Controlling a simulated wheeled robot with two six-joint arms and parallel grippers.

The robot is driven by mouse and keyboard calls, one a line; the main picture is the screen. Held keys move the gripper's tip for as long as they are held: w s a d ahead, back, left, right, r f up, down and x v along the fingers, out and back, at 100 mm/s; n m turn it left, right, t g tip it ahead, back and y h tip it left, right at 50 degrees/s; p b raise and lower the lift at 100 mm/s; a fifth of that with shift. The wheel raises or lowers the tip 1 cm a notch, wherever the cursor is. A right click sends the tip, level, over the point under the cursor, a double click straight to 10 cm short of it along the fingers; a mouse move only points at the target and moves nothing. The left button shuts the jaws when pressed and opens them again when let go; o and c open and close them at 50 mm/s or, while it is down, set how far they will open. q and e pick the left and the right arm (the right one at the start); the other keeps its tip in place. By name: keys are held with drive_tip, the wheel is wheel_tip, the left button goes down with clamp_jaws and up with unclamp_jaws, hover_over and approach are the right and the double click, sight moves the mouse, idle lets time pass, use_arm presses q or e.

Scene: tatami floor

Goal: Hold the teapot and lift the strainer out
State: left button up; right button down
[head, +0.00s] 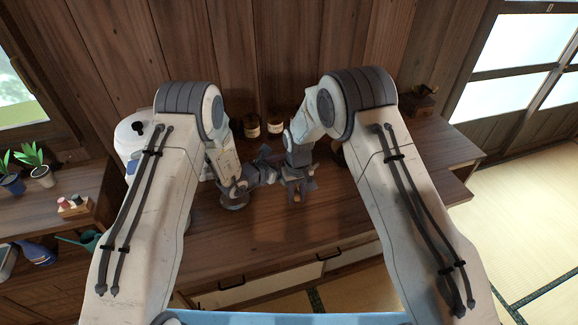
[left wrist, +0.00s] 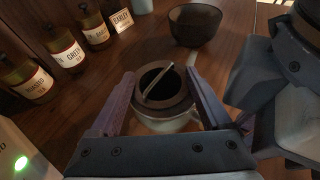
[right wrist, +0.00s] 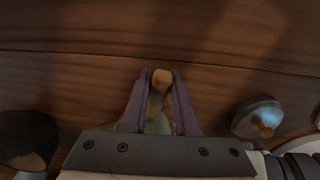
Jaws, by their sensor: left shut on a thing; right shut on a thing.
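The strainer (left wrist: 179,98) is a brown ring with a dark opening and a thin bar across it. It shows in the left wrist view between the fingers of my left gripper (left wrist: 162,75), which is shut on it. Part of the pale, glassy teapot (left wrist: 170,126) shows just below the ring. My right gripper (right wrist: 161,75) is shut on the teapot's handle, whose tan wooden tip (right wrist: 161,79) sticks out between the fingers. In the head view the right gripper (head: 298,190) is close beside the left one (head: 268,172). The grippers hide most of the teapot there.
A glassy lid with a wooden knob (right wrist: 259,117) lies on the table. A dark bowl (left wrist: 196,24) stands beyond the strainer. Several labelled jars (left wrist: 66,50) line the wall side. The front of the wooden tabletop (head: 290,238) is clear.

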use_arm(q)
wheel_tip(320, 180, up, 9)
drive_tip(key=shift+f, duration=0.15)
clamp_jaws()
use_arm(e)
drive_tip(key=shift+s+f, duration=0.2)
drive_tip(key=shift+f, duration=0.15)
use_arm(q)
drive_tip(key=shift+s+a+f, duration=0.1)
drive_tip(key=shift+a+f, duration=0.1)
drive_tip(key=shift+f, duration=0.05)
use_arm(e)
drive_tip(key=c, duration=0.6)
unclamp_jaws()
drive_tip(key=shift+w+r, duration=0.15)
drive_tip(key=shift+c, duration=0.2)
drive_tip(key=shift+r, duration=0.1)
